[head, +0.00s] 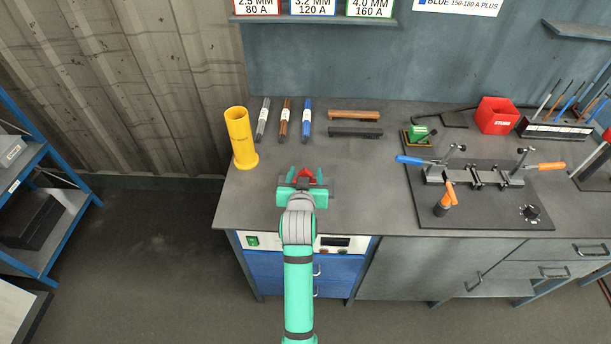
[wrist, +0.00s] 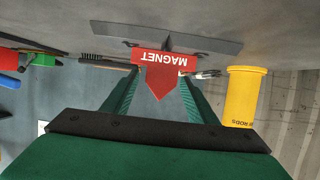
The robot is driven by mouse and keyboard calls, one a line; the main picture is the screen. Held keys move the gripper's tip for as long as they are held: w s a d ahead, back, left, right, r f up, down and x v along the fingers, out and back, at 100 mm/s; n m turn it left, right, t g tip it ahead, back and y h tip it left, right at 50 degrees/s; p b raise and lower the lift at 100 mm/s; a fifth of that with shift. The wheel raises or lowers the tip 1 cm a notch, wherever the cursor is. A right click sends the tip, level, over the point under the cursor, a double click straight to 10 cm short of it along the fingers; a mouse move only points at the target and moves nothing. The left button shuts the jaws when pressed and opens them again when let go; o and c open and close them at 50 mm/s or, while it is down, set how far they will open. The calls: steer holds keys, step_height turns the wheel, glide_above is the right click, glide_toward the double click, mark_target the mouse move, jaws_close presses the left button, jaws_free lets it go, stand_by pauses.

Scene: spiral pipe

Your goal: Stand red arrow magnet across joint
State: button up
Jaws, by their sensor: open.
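The red arrow magnet (head: 305,175), lettered MAGNET, is at the left-middle of the workbench, partly hidden by my gripper. In the wrist view the magnet (wrist: 162,62) shows upside down, its point between my fingers, against a grey plate (wrist: 200,39). My gripper (head: 304,172) is open around the magnet; I cannot tell whether either finger touches it. The clamping jig (head: 475,178) stands on a dark board at the right, with blue and orange handles. The joint itself is too small to make out.
A yellow rod tube (head: 241,140) stands left of my gripper. A green item (head: 418,133), a red box (head: 496,115) and a rod rack (head: 555,128) are at the back right. Bench between gripper and jig is clear.

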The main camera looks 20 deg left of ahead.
steer(key=v, duration=1.2)
steer(key=s+d+f+m+h, duration=0.1)
steer(key=s+d+f, duration=0.9)
steer(key=s+f, duration=0.3)
steer(key=s+d+r+m+t+h, duration=0.1)
steer(key=s+d, duration=0.2)
steer(key=s, duration=0.7)
steer(key=s+d+r+m+t+h, duration=0.1)
steer(key=s+d+r, duration=0.1)
steer(key=s, duration=0.9)
steer(key=shift+s+d+h, duration=0.3)
steer(key=shift+d, duration=0.55)
